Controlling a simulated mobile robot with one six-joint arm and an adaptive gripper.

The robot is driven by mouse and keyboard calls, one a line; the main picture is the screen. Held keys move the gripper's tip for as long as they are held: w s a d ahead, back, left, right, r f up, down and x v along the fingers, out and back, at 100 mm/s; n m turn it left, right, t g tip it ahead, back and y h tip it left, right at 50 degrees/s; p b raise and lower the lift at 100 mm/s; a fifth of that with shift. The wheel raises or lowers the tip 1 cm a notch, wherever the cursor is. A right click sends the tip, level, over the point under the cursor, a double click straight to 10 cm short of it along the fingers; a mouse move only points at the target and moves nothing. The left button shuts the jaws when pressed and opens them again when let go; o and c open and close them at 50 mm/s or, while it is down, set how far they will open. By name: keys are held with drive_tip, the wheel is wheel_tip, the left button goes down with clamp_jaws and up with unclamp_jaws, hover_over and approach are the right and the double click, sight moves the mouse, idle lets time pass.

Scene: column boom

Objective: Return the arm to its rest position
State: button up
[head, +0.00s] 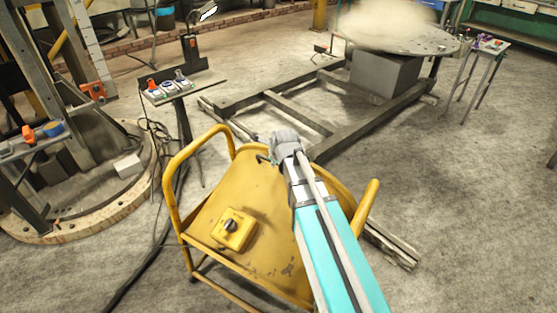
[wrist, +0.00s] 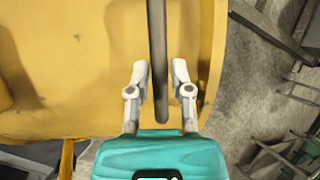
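My arm reaches out over a yellow cart (head: 262,190) in the head view, and its grey wrist end is above the cart's far part. My gripper (wrist: 158,68) shows in the wrist view with its two light grey fingers spread apart. A dark rod (wrist: 157,30) runs down between the fingers, with a visible gap on each side. I cannot tell what the rod belongs to or how far below the fingers it is. The yellow surface (wrist: 60,80) of the cart lies behind the fingers. In the head view the fingers are too small to make out clearly.
A yellow control box (head: 234,229) sits on the cart between its raised tube handles. A small stand (head: 180,90) with coloured buttons is beyond it. A round table (head: 390,35) on a dark beam frame stands behind. Open concrete floor lies at the right.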

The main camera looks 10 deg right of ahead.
drive_tip(key=shift+o, duration=1)
drive_tip(key=shift+w, duration=0.15)
drive_tip(key=shift+o, duration=0.4)
drive_tip(key=shift+d, duration=0.15)
wheel_tip(320, 180, up, 9)
drive_tip(key=p, duration=0.9)
drive_tip(key=shift+s, duration=0.2)
drive_tip(key=shift+r, duration=0.2)
drive_tip(key=shift+r+p, duration=0.35)
drive_tip(key=shift+p, duration=0.2)
drive_tip(key=shift+f, duration=0.1)
